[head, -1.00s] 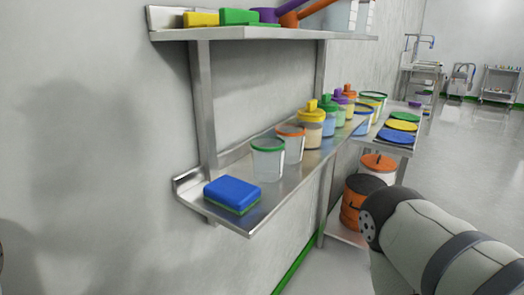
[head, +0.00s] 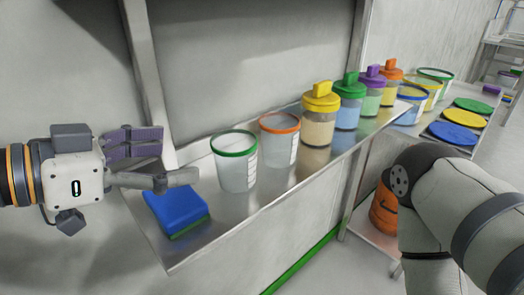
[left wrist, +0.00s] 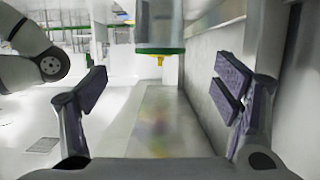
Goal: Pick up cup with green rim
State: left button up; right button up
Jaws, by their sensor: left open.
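The cup with the green rim (head: 235,165) is clear and stands upright on the steel shelf (head: 270,195), left of an orange-rimmed cup (head: 280,140). My left gripper (head: 180,155) is open and empty. It points along the shelf toward the green-rimmed cup, a little left of it and not around it. In the left wrist view, which looks upside down, the cup (left wrist: 160,25) hangs at the top with its green rim lowermost, beyond the spread fingers (left wrist: 163,80). My right arm shows at the right of the head view; its gripper is out of frame.
A blue sponge (head: 176,210) with a green underside lies on the shelf under and in front of my left gripper. Several lidded jars, led by a yellow-lidded one (head: 320,113), stand farther along. The wall and a shelf upright (head: 145,70) are close behind.

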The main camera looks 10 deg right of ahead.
aim_at(250, 144)
pick_arm(q)
jog(key=x, duration=0.2)
jog(key=b+x, duration=0.1)
jog(key=x, duration=0.1)
jog(key=shift+w+d+f, duration=0.1)
jog(key=shift+d+f, duration=0.15)
jog(key=shift+f, duration=0.2)
jog(key=x, duration=0.4)
jog(key=b+x, duration=0.1)
jog(key=x, duration=0.2)
jog(key=shift+w+d+r, duration=0.1)
jog(key=shift+w+r, duration=0.05)
jog(key=shift+r, duration=0.35)
pick_arm(e)
jog(key=s+f+g, duration=0.1)
jog(key=s+f, duration=0.1)
jog(key=shift+s+a+f, duration=0.1)
jog(key=shift+s+f, duration=0.15)
jog(key=shift+s, duration=0.15)
pick_arm(q)
jog(key=c, duration=1.1)
